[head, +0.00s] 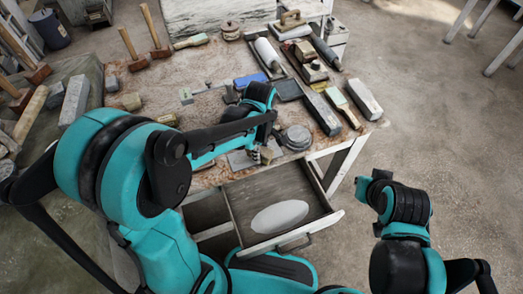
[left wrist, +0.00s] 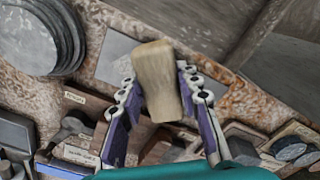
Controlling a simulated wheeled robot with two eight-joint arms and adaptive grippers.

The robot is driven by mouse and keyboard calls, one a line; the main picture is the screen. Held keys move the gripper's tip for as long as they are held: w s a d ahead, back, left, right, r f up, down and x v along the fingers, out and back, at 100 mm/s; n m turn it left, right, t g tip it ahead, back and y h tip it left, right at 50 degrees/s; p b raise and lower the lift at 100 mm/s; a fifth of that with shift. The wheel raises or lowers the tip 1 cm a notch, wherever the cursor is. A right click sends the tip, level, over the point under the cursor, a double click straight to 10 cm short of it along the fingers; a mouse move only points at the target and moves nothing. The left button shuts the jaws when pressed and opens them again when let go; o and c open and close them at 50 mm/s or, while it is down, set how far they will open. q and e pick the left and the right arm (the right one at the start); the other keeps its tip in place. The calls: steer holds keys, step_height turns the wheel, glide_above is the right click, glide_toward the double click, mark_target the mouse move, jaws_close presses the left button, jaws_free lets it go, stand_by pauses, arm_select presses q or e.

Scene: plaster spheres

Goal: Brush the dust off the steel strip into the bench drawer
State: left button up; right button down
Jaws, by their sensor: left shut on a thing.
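My left gripper (head: 258,150) is over the front edge of the bench, just behind the open drawer (head: 235,215). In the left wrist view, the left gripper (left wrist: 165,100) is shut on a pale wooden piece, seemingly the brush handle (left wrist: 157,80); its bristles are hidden. A flat grey plate, likely the steel strip (left wrist: 117,57), lies on the bench beside the handle. It shows partly in the head view (head: 238,161), close to the gripper. Dust on it is too small to make out. My right gripper (head: 368,186) hangs right of the bench, its fingers unclear.
A white oval (head: 279,216) lies in the drawer. Round grey discs (head: 297,138) stand near the front edge. Mallets (head: 130,50), rollers (head: 267,53), blocks and brushes crowd the bench (head: 210,65).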

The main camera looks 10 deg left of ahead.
arm_select(q)
steer(key=shift+w+a, duration=0.3)
steer(key=shift+a, duration=0.65)
steer(key=shift+w+a, duration=0.25)
steer(key=shift+a, duration=0.7)
steer(key=shift+s+d, duration=0.2)
steer(key=shift+d, duration=0.5)
steer(key=shift+s+d, duration=0.25)
steer(key=shift+d, duration=0.5)
steer(key=shift+s+d, duration=0.2)
steer(key=shift+d, duration=0.5)
steer(key=shift+w+a, duration=0.2)
steer(key=shift+a, duration=0.5)
steer(key=shift+w+a, duration=0.25)
steer(key=shift+a, duration=0.5)
steer(key=shift+w+a, duration=0.2)
steer(key=shift+a, duration=0.5)
steer(key=shift+d+r, duration=0.1)
steer(key=shift+d, duration=0.05)
